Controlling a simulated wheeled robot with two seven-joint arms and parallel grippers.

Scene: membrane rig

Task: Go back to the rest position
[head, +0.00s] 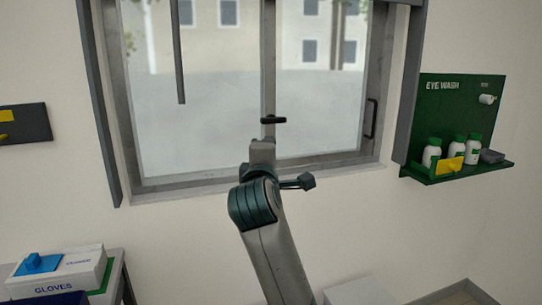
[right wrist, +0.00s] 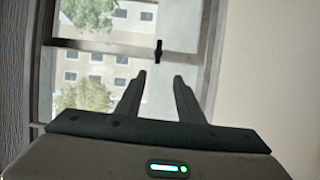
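One arm of mine rises from the bottom of the head view to the window. It is my right arm, and its gripper (head: 262,144) is just below a small black window latch (head: 273,120) on the window's middle bar. In the right wrist view the two fingers of my right gripper (right wrist: 161,78) stand apart with nothing between them. The black latch (right wrist: 158,50) shows beyond the fingertips, apart from them. My left gripper is not in view.
The window (head: 200,100) has a black handle (head: 371,118) at its right. A green eye wash shelf (head: 450,110) with white bottles (head: 457,147) hangs on the right wall. A glove box (head: 75,270) stands at lower left. A grey bar (head: 179,60) hangs before the window.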

